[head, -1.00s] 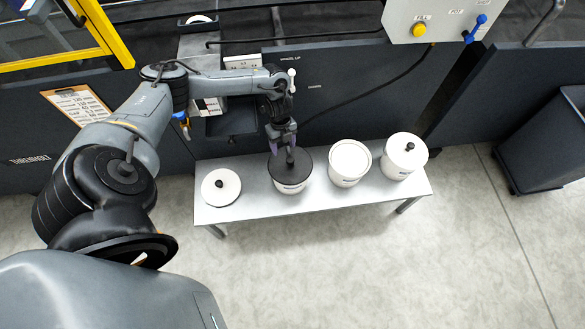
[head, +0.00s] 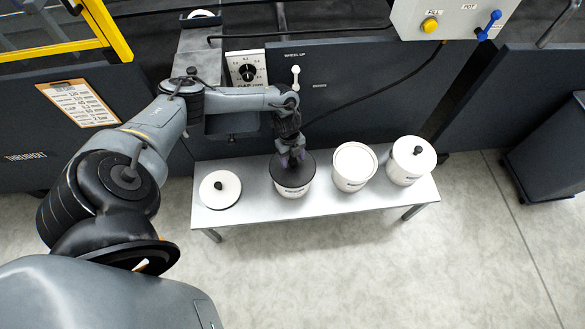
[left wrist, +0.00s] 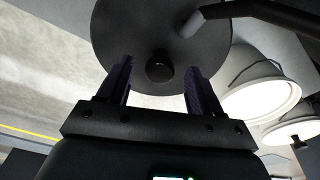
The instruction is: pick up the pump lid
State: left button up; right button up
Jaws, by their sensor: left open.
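The pump lid appears to be the black round lid (head: 293,178) on a white pot (head: 293,191), second from left on the bench. In the left wrist view the lid (left wrist: 130,35) fills the top middle. Its black knob (left wrist: 159,66) shows between my fingers, and a grey-tipped dark pipe (left wrist: 240,12) shows at its upper right. My left gripper (head: 292,158) is over the lid, pointing down. It is open, with a fingertip on each side of the knob in the left wrist view (left wrist: 159,72). I cannot tell whether it touches the lid. My right gripper is out of view.
The bench (head: 240,210) also holds a white lid with a black knob (head: 220,189) at left, an open-looking white pot (head: 354,166) and a white knob-lidded pot (head: 410,160) at right. The dark machine front (head: 350,85) stands behind. The floor in front is clear.

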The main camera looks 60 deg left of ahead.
aim_at(293, 171)
pick_arm(q)
jog(key=shift+d+f+b, duration=0.25)
jog(key=shift+f+b, duration=0.05)
jog(key=shift+f, duration=0.95)
jog(key=shift+r, duration=0.1)
grip_shut()
